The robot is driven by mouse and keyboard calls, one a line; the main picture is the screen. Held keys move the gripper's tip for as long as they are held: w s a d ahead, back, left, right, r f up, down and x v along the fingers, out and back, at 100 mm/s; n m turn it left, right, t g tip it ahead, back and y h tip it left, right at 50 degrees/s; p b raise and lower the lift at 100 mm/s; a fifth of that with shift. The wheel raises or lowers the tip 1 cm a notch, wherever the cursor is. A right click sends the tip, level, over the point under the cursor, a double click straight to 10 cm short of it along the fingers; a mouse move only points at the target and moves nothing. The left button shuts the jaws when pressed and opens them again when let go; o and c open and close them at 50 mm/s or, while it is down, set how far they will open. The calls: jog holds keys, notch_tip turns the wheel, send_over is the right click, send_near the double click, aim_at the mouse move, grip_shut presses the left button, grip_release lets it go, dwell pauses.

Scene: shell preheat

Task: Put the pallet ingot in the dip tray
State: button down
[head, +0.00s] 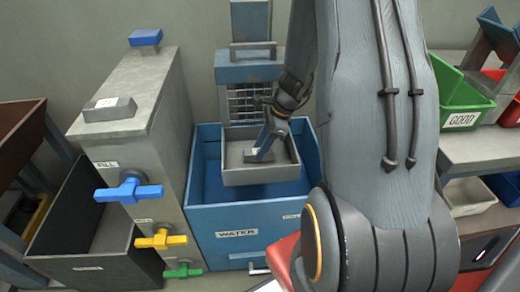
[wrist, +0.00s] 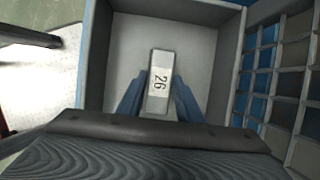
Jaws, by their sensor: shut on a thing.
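My gripper (head: 262,146) reaches down into the grey dip tray (head: 260,177), which sits at the top of the blue water tank. In the wrist view my gripper (wrist: 158,100) is shut on a pale grey ingot marked 26 (wrist: 160,66), one blue finger on each side. The ingot (head: 252,156) shows small in the head view, within the tray's walls. In the wrist view the tray (wrist: 200,45) surrounds it, with bare floor on both sides. I cannot tell whether the ingot touches the floor.
The blue tank labelled WATER (head: 240,220) surrounds the tray, with a wire grid (head: 245,101) behind it. Left stands a grey cabinet (head: 150,90) with a grey block (head: 110,108) on top and blue, yellow and green valve handles. A green GOOD bin (head: 462,105) is on the right shelf.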

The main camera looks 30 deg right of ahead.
jog(key=shift+f, duration=0.2)
jog(key=c, duration=1.3)
grip_release()
jog(key=shift+o, duration=0.2)
jog(key=p+v, duration=0.2)
jog(key=v, duration=0.9)
jog(key=s+a+r+n+g+h, duration=0.1)
jog(key=s+a+r+n+h, duration=0.1)
jog(key=s+a+r+n, duration=0.3)
jog(key=s+a+r+n+h, duration=0.2)
jog(key=s+a+r+n, duration=0.3)
jog(key=s+n, duration=0.5)
jog(key=a+n, duration=0.1)
jog(key=n, duration=0.4)
jog(key=shift+s+a+n+g, duration=0.15)
jog(key=shift+s+n+g, duration=0.15)
jog(key=shift+s+g, duration=0.1)
jog(key=shift+r, duration=0.15)
